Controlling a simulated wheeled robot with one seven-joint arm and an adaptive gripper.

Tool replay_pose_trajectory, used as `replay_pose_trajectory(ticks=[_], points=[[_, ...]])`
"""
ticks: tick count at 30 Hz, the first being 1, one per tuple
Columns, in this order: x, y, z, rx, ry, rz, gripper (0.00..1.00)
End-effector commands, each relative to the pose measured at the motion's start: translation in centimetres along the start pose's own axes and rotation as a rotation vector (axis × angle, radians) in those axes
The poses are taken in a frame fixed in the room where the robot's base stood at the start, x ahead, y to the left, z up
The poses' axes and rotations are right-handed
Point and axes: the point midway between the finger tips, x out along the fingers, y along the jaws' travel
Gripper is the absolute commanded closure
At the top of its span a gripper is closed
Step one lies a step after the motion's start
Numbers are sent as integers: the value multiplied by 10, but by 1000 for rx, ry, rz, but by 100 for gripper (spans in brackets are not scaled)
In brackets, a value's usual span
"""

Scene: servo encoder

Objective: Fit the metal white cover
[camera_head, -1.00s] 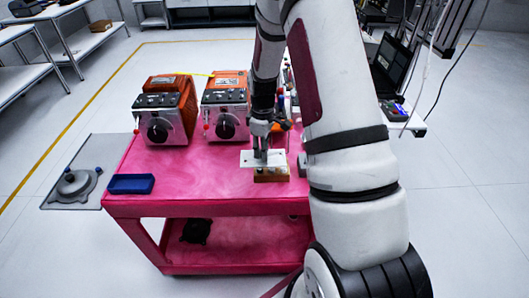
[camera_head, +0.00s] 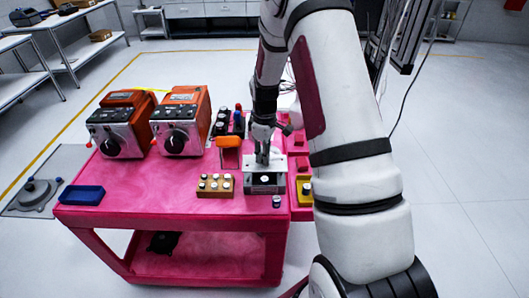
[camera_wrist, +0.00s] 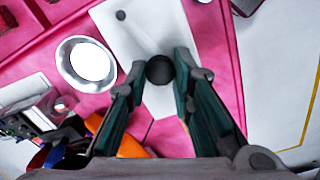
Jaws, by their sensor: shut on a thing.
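The white metal cover is a flat plate (camera_head: 274,172) under my gripper (camera_head: 262,160), above a grey box-like housing (camera_head: 266,186) near the table's front edge. I cannot tell whether the cover rests on the housing or hovers just over it. In the wrist view the cover (camera_wrist: 132,38) runs beneath the fingers, with a dark round spot near its far end. My gripper (camera_wrist: 163,72) is shut on a dark round knob (camera_wrist: 160,69) at the cover's middle. The fingers hide part of the cover.
A wooden block with several knobs (camera_head: 215,186) stands left of the housing. A small cylinder (camera_head: 277,202) stands close on its right front. A yellow tray (camera_head: 305,192) lies further right, a blue tray (camera_head: 82,195) at the far left. Two orange machines (camera_head: 180,125) stand behind.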

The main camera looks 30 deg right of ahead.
Motion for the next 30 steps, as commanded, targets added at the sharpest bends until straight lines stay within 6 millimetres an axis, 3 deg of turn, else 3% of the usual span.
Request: replay_pose_trajectory(ticks=[30], points=[[59, 0, 0, 1, 0, 0, 100]])
